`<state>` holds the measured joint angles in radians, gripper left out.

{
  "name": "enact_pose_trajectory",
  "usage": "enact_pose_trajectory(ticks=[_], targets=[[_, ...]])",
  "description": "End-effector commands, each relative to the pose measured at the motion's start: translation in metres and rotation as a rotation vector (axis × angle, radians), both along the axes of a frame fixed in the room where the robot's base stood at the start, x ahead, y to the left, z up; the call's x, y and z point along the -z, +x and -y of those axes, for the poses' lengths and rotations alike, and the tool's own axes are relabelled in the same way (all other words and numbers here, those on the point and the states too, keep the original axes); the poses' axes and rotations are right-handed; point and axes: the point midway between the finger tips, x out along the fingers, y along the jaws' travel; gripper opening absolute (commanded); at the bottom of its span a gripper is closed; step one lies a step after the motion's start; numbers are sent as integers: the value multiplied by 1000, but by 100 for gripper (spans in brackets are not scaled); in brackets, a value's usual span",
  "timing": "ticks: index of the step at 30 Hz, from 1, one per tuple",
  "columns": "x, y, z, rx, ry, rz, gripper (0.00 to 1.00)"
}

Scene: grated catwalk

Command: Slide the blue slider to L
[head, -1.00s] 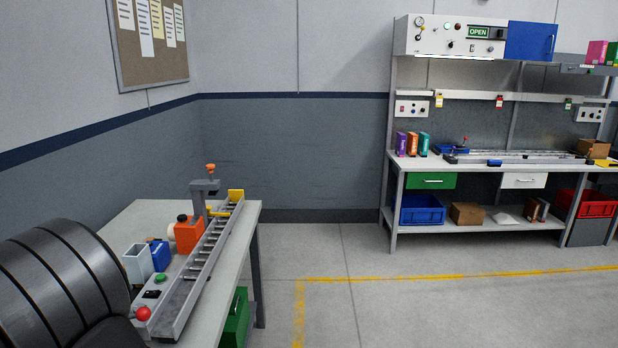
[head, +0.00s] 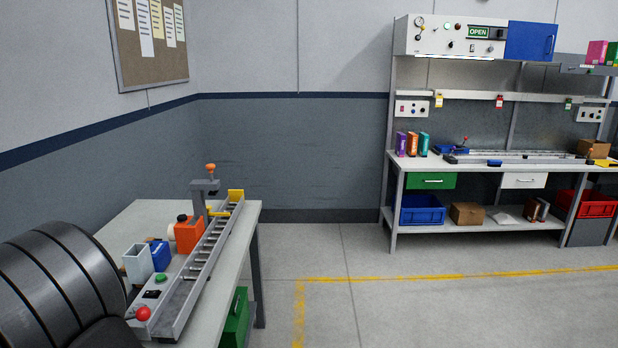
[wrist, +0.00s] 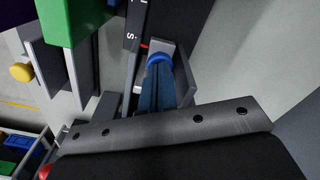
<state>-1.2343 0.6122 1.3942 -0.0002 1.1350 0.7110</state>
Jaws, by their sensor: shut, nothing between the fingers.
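In the wrist view, the rounded blue slider knob (wrist: 159,58) shows near the top middle, beside a black panel (wrist: 136,25) with white marks and a short red line. An "S" can be made out on the panel; I cannot see an L. My gripper (wrist: 157,82) reaches up from the bottom of the wrist view, its narrow fingers shut with their tips at or just short of the blue knob. I cannot tell whether they touch it. Grey walls flank the fingers. My gripper does not show in the head view.
In the wrist view, a green block (wrist: 75,20) and a yellow knob (wrist: 21,72) lie to the left. In the head view, a bench (head: 228,262) carries a roller conveyor (head: 212,250); a workbench (head: 500,168) stands at the right. The floor between is clear.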

Motion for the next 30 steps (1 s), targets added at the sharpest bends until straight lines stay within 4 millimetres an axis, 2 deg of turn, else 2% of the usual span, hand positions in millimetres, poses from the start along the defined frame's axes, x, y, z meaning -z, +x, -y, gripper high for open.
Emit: enact_pose_trajectory(ticks=[30], targets=[[0,-21,0,-1,-1,-1,0]])
